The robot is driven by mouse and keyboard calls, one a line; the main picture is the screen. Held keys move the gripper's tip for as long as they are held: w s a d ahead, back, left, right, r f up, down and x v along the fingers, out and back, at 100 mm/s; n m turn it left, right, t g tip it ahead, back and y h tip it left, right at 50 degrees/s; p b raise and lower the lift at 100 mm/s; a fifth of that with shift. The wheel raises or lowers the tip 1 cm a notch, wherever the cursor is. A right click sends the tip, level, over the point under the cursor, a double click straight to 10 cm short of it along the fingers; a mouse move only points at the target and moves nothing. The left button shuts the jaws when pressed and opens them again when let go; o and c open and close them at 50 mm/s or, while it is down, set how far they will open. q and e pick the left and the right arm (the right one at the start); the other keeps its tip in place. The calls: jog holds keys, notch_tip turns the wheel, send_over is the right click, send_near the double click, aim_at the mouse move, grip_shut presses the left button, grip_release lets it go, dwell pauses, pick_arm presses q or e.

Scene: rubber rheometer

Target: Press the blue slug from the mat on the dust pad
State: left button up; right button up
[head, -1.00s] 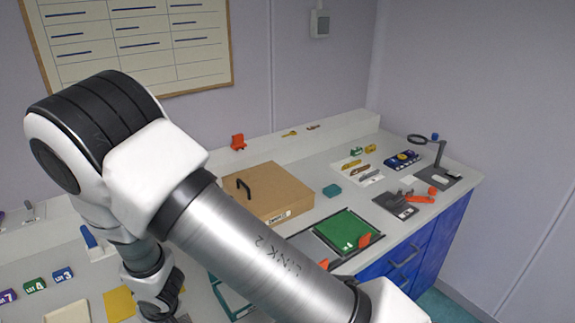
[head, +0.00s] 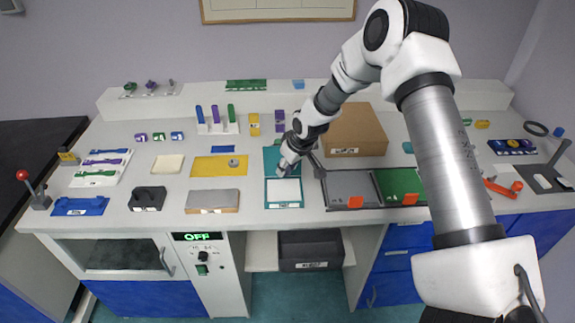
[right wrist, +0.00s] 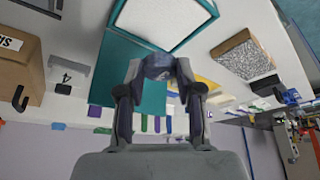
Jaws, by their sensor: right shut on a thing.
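My right gripper (head: 290,162) is over the teal mat (head: 271,153) in the head view. In the right wrist view its fingers (right wrist: 158,72) are shut on a dark blue-grey piece, seemingly the blue slug (right wrist: 158,64). The fingers hide its sides, and it is too small to make out in the head view. A white pad in a teal frame (head: 283,192), seemingly the dust pad, lies just in front of the gripper. The white pad also shows at the top of the right wrist view (right wrist: 162,18). I cannot tell whether the piece touches anything below. My left gripper is out of view.
A yellow mat (head: 206,168) with a grey disc lies to the left, behind a grey block (head: 212,197). A cardboard box (head: 357,135) stands right of the gripper, behind the grey and green panels (head: 350,185). Coloured sticks in a white rack (head: 218,128) stand behind.

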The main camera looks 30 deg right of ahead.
aim_at(283, 189)
jog(key=shift+a, duration=0.15)
jog(key=shift+w+a, duration=0.1)
jog(key=shift+w+p, duration=0.1)
jog(key=shift+p, duration=0.45)
notch_tip(283, 189, down, 6)
jog(key=b, duration=0.5)
jog(key=shift+f, duration=0.15)
jog(key=shift+f+b, duration=0.45)
jog(key=shift+f, duration=0.05)
jog(key=shift+c, duration=0.4)
dwell(0.9)
